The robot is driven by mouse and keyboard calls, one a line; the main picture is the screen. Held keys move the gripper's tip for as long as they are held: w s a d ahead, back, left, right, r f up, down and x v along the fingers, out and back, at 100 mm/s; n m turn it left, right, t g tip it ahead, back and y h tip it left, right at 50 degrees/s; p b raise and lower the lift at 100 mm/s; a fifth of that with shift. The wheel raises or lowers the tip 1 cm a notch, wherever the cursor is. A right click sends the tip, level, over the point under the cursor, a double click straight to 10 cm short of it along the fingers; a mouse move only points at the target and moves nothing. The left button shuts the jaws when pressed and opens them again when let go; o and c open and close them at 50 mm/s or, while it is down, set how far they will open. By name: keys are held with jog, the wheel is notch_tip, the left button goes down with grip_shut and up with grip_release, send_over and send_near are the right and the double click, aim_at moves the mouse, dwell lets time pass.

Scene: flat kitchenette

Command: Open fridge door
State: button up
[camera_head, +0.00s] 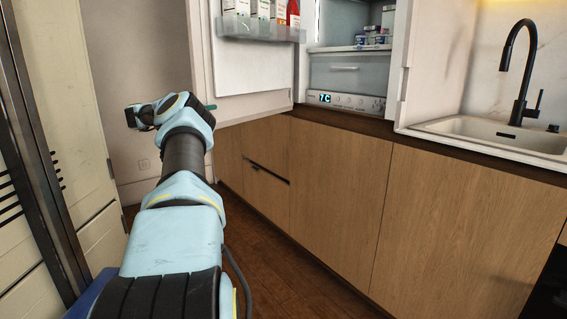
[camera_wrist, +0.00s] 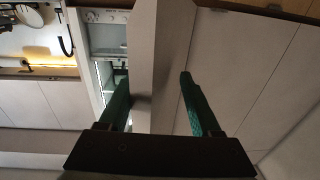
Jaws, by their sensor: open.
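The fridge door (camera_head: 262,68) stands wide open in the head view, its inner face and bottle shelf showing. The fridge interior (camera_head: 345,72) is exposed to its right, with a drawer and a display panel. My gripper (camera_wrist: 153,84) is open in the wrist view, its two green fingers apart. The fridge door (camera_wrist: 168,60) shows there edge-on between the fingers; I cannot tell whether a finger touches it. In the head view my wrist is left of the door, and only a green fingertip shows by the door's left edge.
A wooden counter front (camera_head: 340,200) runs below the fridge to the right. A sink (camera_head: 490,135) with a black tap (camera_head: 518,75) is at the right. A pale panelled unit (camera_head: 95,215) with dark posts stands close at the left. Some dark floor (camera_head: 290,270) is free between.

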jog(key=s+a+r+n+t+y, duration=0.1)
jog(key=a+r+n+t+y, duration=0.65)
jog(key=a+n+y, duration=0.65)
jog(key=s+d+f+m+g, duration=0.1)
jog(key=s+d+f+g, duration=0.5)
jog(key=s+d+f, duration=0.65)
jog(key=s+d+f+g, duration=0.7)
jog(key=s+d+f, duration=0.3)
jog(key=s+d, duration=0.55)
jog(key=s+d+f+m+g, duration=0.2)
jog(key=s+d, duration=0.2)
jog(key=s, duration=0.5)
jog(key=s+d+f+m+g, duration=0.2)
jog(key=s+d+g, duration=0.1)
jog(key=s, duration=0.7)
notch_tip(320, 180, up, 13)
jog(key=p, duration=1.2)
jog(key=shift+w+p, duration=0.2)
jog(key=shift+p, duration=0.15)
jog(key=shift+f+t, duration=0.15)
jog(key=shift+t, duration=0.1)
